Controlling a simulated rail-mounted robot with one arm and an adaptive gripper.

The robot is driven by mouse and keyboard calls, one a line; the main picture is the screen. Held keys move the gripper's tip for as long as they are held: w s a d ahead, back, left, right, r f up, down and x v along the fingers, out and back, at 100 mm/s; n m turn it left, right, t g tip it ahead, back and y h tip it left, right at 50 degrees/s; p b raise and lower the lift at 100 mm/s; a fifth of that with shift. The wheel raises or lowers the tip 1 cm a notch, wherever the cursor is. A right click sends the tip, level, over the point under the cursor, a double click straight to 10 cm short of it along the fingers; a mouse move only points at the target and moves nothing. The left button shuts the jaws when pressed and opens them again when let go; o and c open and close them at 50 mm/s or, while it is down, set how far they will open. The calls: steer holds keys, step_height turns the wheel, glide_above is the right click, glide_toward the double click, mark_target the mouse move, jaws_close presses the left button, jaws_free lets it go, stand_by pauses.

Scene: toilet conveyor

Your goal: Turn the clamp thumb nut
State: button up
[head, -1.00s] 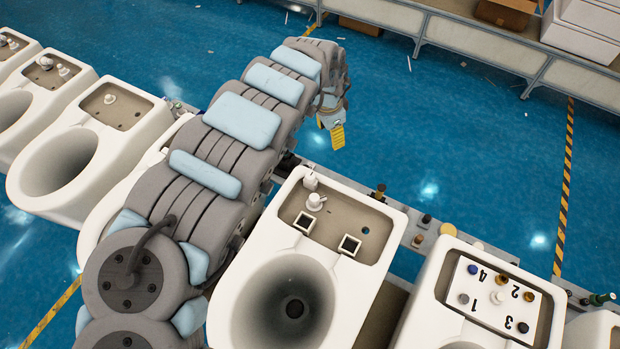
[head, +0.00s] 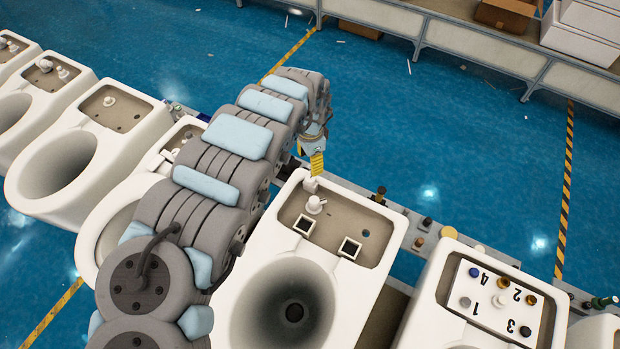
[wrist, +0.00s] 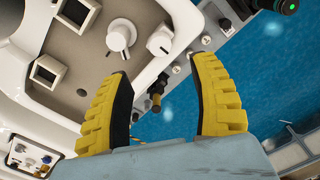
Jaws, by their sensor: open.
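My gripper (head: 317,164) is above the back rim of the nearest white toilet (head: 262,245). In the wrist view its two yellow fingers (wrist: 163,72) are spread apart with nothing between them. A small white knob-like piece (wrist: 160,41), which looks like the clamp thumb nut, is at the tank rim. It lies just beyond the fingertips, toward the gap between them. In the head view this piece (head: 311,185) is just below the gripper. A larger white round knob (wrist: 121,36) stands in the tank recess beside it, left of the gap.
Two square frames (head: 350,248) sit in the same recess. Neighbouring toilets (head: 62,160) stand on both sides. A numbered white plate (head: 495,300) lies on the right one. A grey conveyor rail (head: 395,207) with small fittings runs behind. Blue floor beyond is mostly clear.

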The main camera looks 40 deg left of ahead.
mark_target(310, 178)
step_height(310, 178, down, 9)
steer(key=shift+f, duration=0.45)
stand_by(0.3)
jaws_close()
stand_by(0.4)
